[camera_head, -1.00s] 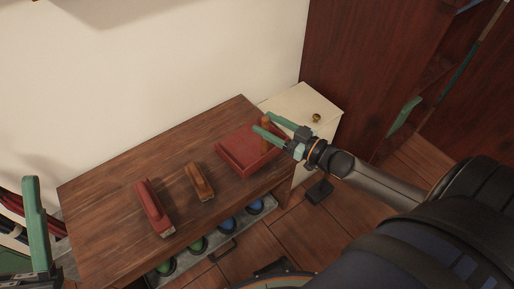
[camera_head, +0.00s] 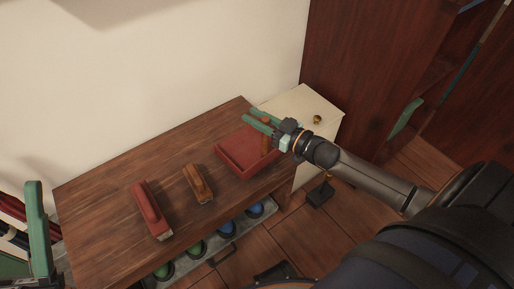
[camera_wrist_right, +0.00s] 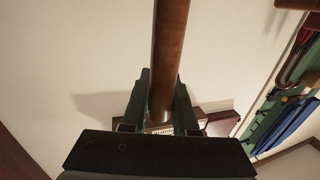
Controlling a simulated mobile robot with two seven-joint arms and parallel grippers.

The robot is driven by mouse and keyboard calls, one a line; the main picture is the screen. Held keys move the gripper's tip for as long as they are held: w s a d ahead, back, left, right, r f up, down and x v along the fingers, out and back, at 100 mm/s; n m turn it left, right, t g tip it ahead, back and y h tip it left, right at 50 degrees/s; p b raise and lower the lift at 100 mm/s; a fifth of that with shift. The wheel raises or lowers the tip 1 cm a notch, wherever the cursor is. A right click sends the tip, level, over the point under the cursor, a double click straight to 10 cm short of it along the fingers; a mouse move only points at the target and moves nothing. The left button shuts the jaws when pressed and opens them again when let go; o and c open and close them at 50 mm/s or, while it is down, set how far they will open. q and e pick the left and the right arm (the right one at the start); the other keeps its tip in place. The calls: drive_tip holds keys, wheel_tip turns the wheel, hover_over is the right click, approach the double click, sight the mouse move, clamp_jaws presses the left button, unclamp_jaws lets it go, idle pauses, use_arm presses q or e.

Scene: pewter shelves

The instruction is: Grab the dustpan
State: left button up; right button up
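The red dustpan (camera_head: 238,158) lies at the right end of the wooden table, with its brown wooden handle standing upright. My right gripper (camera_head: 247,115) has its two green fingers on either side of this handle. In the right wrist view the handle (camera_wrist_right: 170,40) runs between the fingers (camera_wrist_right: 162,95), which look pressed against it on both sides. Of my left gripper (camera_head: 38,230), one green finger shows at the left edge, away from the dustpan.
A red-handled brush (camera_head: 150,210) and a brown wooden brush (camera_head: 197,184) lie on the table (camera_head: 110,190) left of the dustpan. A cream cabinet (camera_head: 308,110) stands beside the table's right end. Green and blue round items sit below the front edge.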

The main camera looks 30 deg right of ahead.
clamp_jaws()
idle(0.8)
